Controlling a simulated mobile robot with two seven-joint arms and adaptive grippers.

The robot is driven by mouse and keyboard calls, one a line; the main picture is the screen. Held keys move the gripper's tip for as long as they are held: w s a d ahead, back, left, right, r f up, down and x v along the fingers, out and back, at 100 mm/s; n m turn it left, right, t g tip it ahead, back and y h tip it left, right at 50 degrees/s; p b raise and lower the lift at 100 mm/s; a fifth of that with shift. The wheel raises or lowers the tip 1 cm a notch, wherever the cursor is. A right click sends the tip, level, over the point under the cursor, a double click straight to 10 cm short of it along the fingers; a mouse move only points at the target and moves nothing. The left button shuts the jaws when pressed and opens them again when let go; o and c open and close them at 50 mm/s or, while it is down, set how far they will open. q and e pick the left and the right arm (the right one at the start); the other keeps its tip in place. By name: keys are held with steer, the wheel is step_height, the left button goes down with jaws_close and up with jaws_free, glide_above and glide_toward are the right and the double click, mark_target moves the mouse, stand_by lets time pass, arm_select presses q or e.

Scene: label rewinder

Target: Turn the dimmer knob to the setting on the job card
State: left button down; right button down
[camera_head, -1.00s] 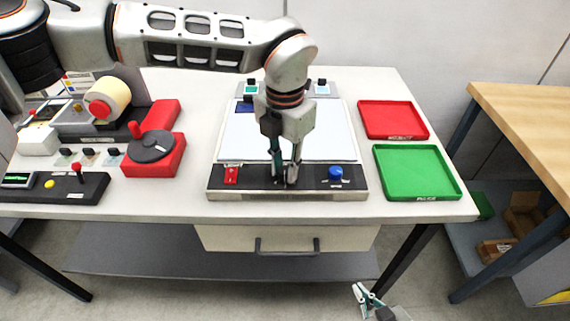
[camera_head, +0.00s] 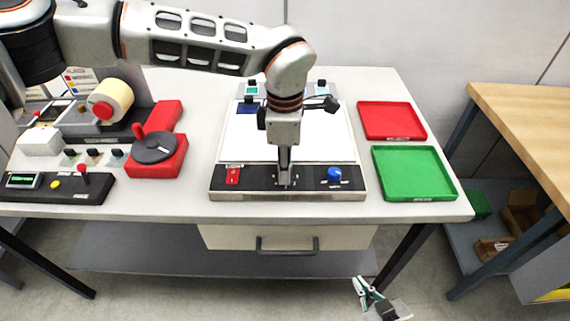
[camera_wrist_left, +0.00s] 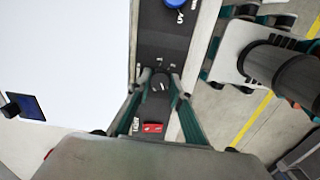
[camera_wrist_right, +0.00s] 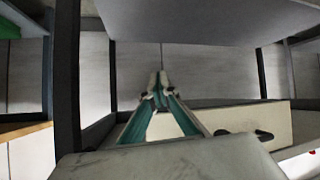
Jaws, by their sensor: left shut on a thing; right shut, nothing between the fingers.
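The dark dimmer knob (camera_wrist_left: 160,82) with a pale pointer mark sits on the front strip of the light panel (camera_head: 240,135). My left gripper (camera_head: 285,181) points down and is shut around the knob, hiding it in the head view. In the left wrist view my left gripper's fingertips (camera_wrist_left: 160,84) are on both sides of the knob. The scale print is too small to read. I cannot make out a job card for certain. My right gripper (camera_head: 364,292) is shut and empty, low in front of the table; it also shows in the right wrist view (camera_wrist_right: 158,88).
A red switch (camera_head: 233,176) lies left of the knob and a blue knob (camera_head: 334,174) right of it. A dark blue plate (camera_head: 247,107) is at the panel's back left. Red (camera_head: 392,137) and green (camera_head: 376,178) trays stand right. A red turntable base (camera_head: 160,171) stands left.

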arm_select(q)
steer(key=m+p, duration=0.1)
steer(key=m, duration=0.3)
steer(key=shift+r+m, duration=0.15)
steer(key=shift+m, duration=0.15)
steer(key=shift+w+m+p, duration=0.1)
steer(key=shift+m+p, duration=0.4)
steer(key=shift+m, duration=1.4)
steer(key=c, duration=1.8)
jaws_free()
step_height(320, 180, up, 12)
steer(key=shift+f, duration=0.1)
